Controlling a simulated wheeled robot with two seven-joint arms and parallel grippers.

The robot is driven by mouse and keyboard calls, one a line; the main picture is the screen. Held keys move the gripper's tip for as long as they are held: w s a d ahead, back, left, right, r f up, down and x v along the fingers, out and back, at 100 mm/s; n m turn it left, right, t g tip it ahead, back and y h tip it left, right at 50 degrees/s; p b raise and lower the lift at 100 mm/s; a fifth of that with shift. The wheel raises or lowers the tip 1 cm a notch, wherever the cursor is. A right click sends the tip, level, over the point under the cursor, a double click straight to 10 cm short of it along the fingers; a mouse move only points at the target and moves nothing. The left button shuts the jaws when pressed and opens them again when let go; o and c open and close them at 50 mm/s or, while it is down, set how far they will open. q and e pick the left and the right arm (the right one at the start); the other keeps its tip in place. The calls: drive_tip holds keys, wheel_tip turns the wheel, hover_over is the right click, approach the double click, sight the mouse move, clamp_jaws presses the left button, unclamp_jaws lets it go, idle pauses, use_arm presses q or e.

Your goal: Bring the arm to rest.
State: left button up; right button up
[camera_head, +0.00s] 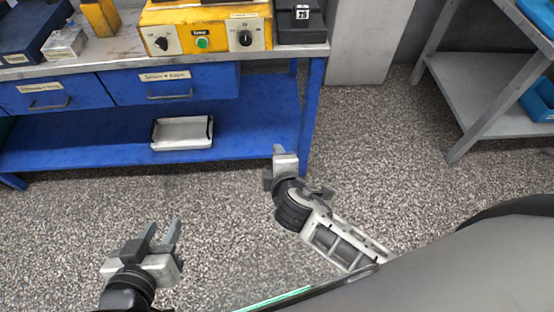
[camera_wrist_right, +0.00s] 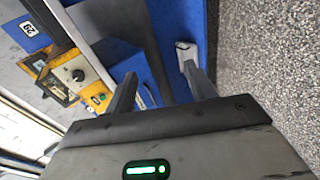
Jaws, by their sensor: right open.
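My left gripper (camera_head: 164,232) is at the lower left of the head view, above the speckled floor. Its two fingers stand apart with nothing between them. My right gripper (camera_head: 281,160) is near the middle of the head view, in front of the blue workbench's right leg. In the right wrist view my right gripper (camera_wrist_right: 162,88) shows two fingers spread wide with nothing held between them. Both grippers are apart from the bench, as far as I can tell.
The blue workbench (camera_head: 240,115) holds a yellow control box (camera_head: 205,32) and a black box (camera_head: 301,20) on top. A white tray (camera_head: 182,133) lies on its lower shelf. A grey rack (camera_head: 485,85) stands at the upper right. The floor between is clear.

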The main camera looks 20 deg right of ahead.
idle(0.3)
drive_tip(key=s+d+r+m+g+y, duration=0.1)
drive_tip(key=s+d+r+m+g, duration=0.3)
drive_tip(key=s+m, duration=0.4)
drive_tip(key=s+d+r+m+g+y, duration=0.1)
drive_tip(key=s+d+r+m+g, duration=0.3)
drive_tip(key=s, duration=0.5)
use_arm(q)
wheel_tip(320, 180, down, 6)
drive_tip(key=a+g+y, duration=0.1)
drive_tip(key=shift+s+m, duration=0.25)
drive_tip(key=shift+m, duration=0.15)
use_arm(e)
drive_tip(key=w+a+f+t+y, duration=0.2)
drive_tip(key=w+a+f+t, duration=0.3)
drive_tip(key=a+f+t, duration=0.1)
drive_tip(key=shift+w+a+f+m+t+y, duration=0.15)
drive_tip(key=shift+w+f+m+t+y, duration=0.15)
drive_tip(key=shift+f+t, duration=0.3)
use_arm(q)
drive_tip(key=shift+a, duration=0.15)
use_arm(e)
drive_tip(key=shift+r, duration=0.15)
drive_tip(key=shift+c, duration=0.3)
